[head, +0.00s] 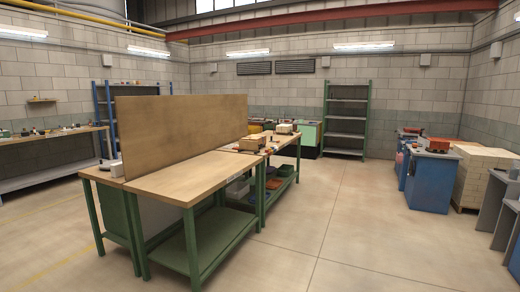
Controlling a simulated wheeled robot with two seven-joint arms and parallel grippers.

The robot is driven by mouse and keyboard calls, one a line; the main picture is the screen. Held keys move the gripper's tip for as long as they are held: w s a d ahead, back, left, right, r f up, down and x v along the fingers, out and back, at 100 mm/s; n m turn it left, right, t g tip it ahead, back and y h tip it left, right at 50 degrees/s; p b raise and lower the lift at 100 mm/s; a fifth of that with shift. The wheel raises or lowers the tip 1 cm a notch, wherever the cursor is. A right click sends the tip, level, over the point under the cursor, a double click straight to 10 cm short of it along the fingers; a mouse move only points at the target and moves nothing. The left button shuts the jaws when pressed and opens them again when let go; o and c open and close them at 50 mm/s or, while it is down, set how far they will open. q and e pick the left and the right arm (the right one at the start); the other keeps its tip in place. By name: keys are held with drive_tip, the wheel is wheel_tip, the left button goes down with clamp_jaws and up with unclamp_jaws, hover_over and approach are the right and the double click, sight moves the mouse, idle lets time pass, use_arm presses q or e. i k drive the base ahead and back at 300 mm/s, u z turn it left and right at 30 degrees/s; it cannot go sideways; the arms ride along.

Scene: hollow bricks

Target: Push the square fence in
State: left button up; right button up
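I cannot make out a square fence in the head view; small items on the benches are too far off to tell apart. A wooden-topped workbench (185,178) with green legs stands in front of me, its near top bare. A tall brown board (185,128) stands upright along its back edge. Neither of my grippers is in view.
Blue cabinets (430,182) stand at right, one with an orange-red item (438,144) on top, beside a stack of pale blocks (485,175). A green shelf rack (347,118) stands at the back wall. The floor (345,215) between bench and cabinets is clear.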

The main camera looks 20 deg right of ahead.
sight(248, 145)
drive_tip(key=z, duration=0.4)
drive_tip(key=i, duration=0.95)
drive_tip(key=z, duration=0.8)
drive_tip(key=i, duration=2.35)
drive_tip(key=u, duration=0.75)
drive_tip(key=i, duration=1.7)
drive_tip(key=u, duration=0.9)
